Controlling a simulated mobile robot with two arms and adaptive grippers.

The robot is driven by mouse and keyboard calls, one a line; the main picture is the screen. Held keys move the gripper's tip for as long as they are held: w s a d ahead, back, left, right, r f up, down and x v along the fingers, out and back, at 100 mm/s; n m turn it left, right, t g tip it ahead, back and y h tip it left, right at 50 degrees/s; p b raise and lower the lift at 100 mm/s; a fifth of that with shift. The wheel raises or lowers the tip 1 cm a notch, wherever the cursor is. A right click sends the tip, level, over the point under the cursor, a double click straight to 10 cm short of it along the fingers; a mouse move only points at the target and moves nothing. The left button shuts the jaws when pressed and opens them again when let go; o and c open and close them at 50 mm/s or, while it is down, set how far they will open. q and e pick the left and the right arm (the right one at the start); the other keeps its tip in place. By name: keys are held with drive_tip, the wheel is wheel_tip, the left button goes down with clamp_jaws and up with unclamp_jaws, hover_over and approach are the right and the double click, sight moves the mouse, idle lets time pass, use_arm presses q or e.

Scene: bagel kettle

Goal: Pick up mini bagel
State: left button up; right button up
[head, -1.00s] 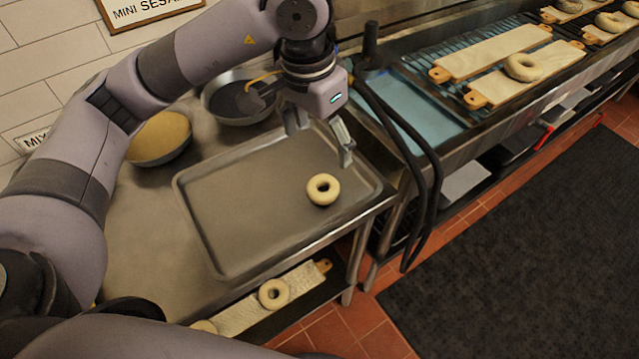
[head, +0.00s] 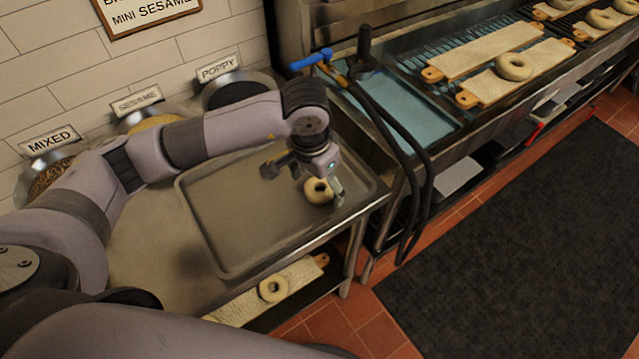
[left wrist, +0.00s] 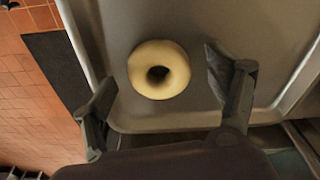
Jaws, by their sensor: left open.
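A pale mini bagel (head: 319,190) lies flat on the metal tray (head: 235,262), near the tray's right end. My left gripper (head: 314,190) is over the bagel in the head view, and its hand hides part of it. In the left wrist view the bagel (left wrist: 159,69) lies ahead of and between the two spread fingers of the left gripper (left wrist: 160,100), nearer the left finger. The fingers are open and hold nothing. My right gripper is not in view.
Seed bowls labelled mixed, sesame and poppy line the wall. Another bagel (head: 273,289) lies on a board on the lower shelf. More bagels on boards (head: 515,66) sit at the right. Black hoses (head: 405,150) hang right of the tray.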

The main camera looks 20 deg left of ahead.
use_arm(q)
drive_tip(key=shift+f, duration=0.2)
drive_tip(key=shift+c, duration=0.6)
drive_tip(key=c, duration=1.1)
